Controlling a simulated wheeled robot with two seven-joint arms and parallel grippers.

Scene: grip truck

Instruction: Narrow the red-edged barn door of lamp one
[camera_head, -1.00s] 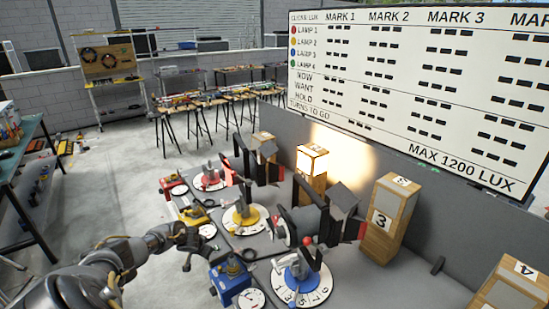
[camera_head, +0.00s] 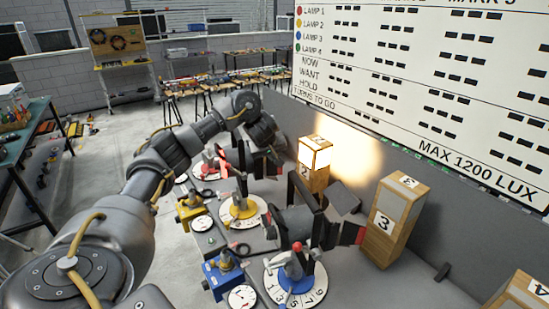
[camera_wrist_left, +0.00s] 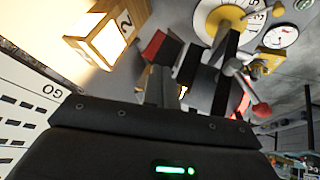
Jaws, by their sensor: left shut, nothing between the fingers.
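Lamp one's red stand and white dial (camera_head: 207,168) show at the middle left of the head view, partly behind my left arm. Its dark lamp head and red-edged door are mostly hidden there by my gripper. My left gripper (camera_head: 268,148) is over that lamp's far end, fingers shut and empty. In the left wrist view, the shut fingers (camera_wrist_left: 163,84) point at a dark lamp head. A red-edged flap (camera_wrist_left: 155,46) shows just beyond their tips; I cannot tell whether they touch. A red ball knob (camera_wrist_left: 262,110) is to the right.
Lamp two's yellow dial (camera_head: 240,209) and lamp three's blue-centred dial (camera_head: 294,284) stand nearer. Wooden box two (camera_head: 314,160) is brightly lit, and box three (camera_head: 394,222) stands to its right. A grey wall and the lux board (camera_head: 440,90) rise behind.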

